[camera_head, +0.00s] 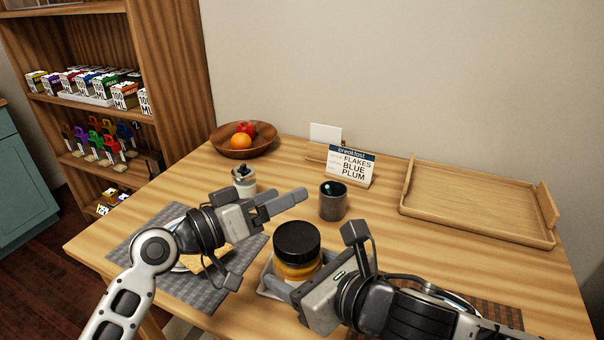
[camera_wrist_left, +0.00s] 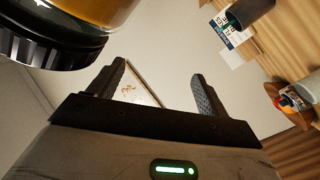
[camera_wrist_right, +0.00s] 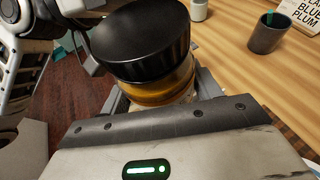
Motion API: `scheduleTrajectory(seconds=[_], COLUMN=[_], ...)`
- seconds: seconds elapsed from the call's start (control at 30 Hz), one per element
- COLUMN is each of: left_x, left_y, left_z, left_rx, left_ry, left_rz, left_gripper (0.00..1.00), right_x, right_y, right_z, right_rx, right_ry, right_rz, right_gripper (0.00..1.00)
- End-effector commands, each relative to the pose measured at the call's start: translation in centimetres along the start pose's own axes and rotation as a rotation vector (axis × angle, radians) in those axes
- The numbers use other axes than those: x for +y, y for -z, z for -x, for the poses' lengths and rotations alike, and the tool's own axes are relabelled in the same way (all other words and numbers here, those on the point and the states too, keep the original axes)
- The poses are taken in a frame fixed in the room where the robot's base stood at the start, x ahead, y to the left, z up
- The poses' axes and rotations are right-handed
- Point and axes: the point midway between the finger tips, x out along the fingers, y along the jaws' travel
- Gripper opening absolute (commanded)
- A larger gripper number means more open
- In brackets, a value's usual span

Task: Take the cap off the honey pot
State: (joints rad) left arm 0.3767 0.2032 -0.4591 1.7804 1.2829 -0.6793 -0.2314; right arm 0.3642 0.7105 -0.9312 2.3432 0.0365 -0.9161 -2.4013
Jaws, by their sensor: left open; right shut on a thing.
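The honey pot (camera_head: 299,268) is a jar of amber honey with a wide black cap (camera_head: 297,240) on top. It stands upright at the table's front, over a grey tray (camera_head: 268,281). My right gripper (camera_wrist_right: 163,95) is shut on the pot's body, below the cap; whether the pot is lifted is unclear. My left gripper (camera_head: 288,202) is open and empty, above the table and behind the cap in the picture. In the left wrist view the cap (camera_wrist_left: 45,48) shows at the upper left, outside the fingers.
A dark cup (camera_head: 333,204), a white jar (camera_head: 244,182) and a breakfast sign (camera_head: 351,167) stand behind. A fruit bowl (camera_head: 236,149) is at the back left. An empty wooden tray (camera_head: 480,203) lies on the right. A grey placemat (camera_head: 150,262) lies under my left arm.

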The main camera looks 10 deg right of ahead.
Motion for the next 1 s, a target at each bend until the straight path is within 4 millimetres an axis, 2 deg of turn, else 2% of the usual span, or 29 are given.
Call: scheduleTrajectory(seconds=[0.03, 0.1, 0.2, 0.3, 0.4, 0.57, 0.7, 0.9, 1.0], left_x=[2.0, 4.9, 8.6, 11.6, 13.6, 15.1, 14.7, 13.8, 13.7], left_y=[1.8, 2.6, 2.6, 2.2, 1.8, 0.9, 0.7, 2.6, 3.4], left_z=[-1.2, -2.8, -4.3, -5.1, -5.2, -4.2, -2.0, 0.9, 1.8], left_rx=[-0.026, -0.091, -0.194, -0.289, -0.379, -0.577, -0.877, -1.225, -1.316], left_ry=[-0.07, -0.164, -0.298, -0.437, -0.585, -0.868, -1.15, -1.423, -1.495], left_rz=[-0.084, -0.26, -0.575, -0.892, -1.203, -1.655, -1.912, -2.037, -2.047], left_gripper=[0.78, 0.78, 0.78, 0.78, 0.78, 0.78, 0.78, 0.78, 0.78], right_x=[0.0, 0.0, 0.0, 0.0, 0.0, 0.0, 0.0, 0.0, 0.0], right_y=[-0.2, -0.1, -0.1, -0.1, -0.2, -0.2, -0.1, -0.1, -0.1], right_z=[0.0, 0.0, 0.0, 0.0, 0.0, 0.0, 0.0, 0.0, 0.0], right_rx=[-0.004, -0.004, -0.004, -0.004, -0.004, -0.004, -0.004, -0.004, -0.004], right_ry=[-0.001, -0.001, 0.0, 0.0, 0.0, 0.0, 0.0, 0.0, 0.0], right_rz=[0.001, 0.001, 0.001, 0.001, 0.001, 0.001, 0.001, 0.001, 0.001], right_gripper=[0.0, 0.0, 0.0, 0.0, 0.0, 0.0, 0.0, 0.0, 0.0])
